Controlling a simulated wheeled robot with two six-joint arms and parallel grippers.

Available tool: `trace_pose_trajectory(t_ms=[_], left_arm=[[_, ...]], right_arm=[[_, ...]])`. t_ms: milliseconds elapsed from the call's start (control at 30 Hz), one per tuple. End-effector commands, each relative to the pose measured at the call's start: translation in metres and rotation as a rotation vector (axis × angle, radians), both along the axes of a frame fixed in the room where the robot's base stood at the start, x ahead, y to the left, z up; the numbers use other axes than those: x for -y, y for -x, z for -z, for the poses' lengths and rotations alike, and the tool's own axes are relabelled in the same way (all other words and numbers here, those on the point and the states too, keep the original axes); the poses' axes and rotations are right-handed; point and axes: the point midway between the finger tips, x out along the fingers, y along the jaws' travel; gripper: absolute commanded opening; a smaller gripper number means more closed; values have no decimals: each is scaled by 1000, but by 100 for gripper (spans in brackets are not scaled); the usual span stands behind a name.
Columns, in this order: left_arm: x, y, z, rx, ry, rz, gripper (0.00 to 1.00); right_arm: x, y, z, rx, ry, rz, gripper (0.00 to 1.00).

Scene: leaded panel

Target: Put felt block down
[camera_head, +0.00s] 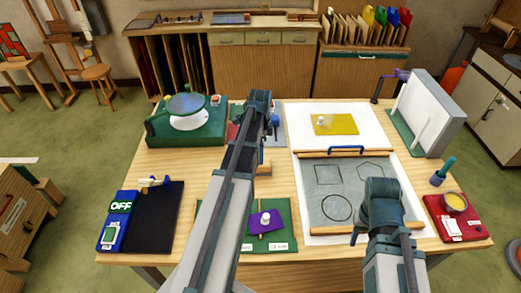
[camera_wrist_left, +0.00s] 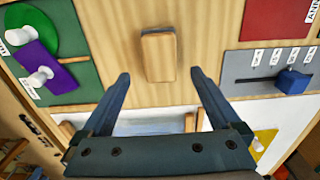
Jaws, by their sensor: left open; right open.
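The felt block (camera_wrist_left: 158,58), a small wooden block with a grey edge, rests on the bare wooden table. It lies ahead of my left gripper (camera_wrist_left: 160,75), whose fingers are spread and empty, with the block between their lines and not gripped. In the head view the block (camera_head: 264,169) shows just right of my left arm, partly hidden by it. The left fingertips are hidden in the head view. My right gripper (camera_head: 382,215) is over the front of the grey panel with drawn shapes (camera_head: 338,180); its fingers look apart, with nothing seen between them.
A purple piece (camera_head: 266,222) with a white knob lies on a green mat. A yellow piece (camera_head: 335,124) lies on a white sheet. A blue slider (camera_wrist_left: 290,82) sits beside the block. A black pad (camera_head: 152,220) and red unit (camera_head: 453,217) flank the table.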

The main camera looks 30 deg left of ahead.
Motion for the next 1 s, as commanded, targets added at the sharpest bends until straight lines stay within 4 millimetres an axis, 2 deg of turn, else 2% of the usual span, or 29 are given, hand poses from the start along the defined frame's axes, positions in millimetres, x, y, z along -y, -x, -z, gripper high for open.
trace_pose_trajectory(t_ms=[33,233,667,767,867,1000], left_arm=[[0,0,-17,0,0,0,97],[0,0,-40,0,0,0,97],[3,1,-44,0,0,-2,97],[27,6,-44,-4,-3,-31,97],[80,20,-44,-13,-14,-109,97],[168,57,-44,-21,-42,-274,97]], right_arm=[[0,0,-17,0,0,0,47],[0,0,-40,0,-1,3,47],[0,0,-44,0,-1,5,47],[0,0,-44,0,-1,5,47],[0,0,-44,0,-1,5,47],[0,0,-44,0,-1,5,47]])
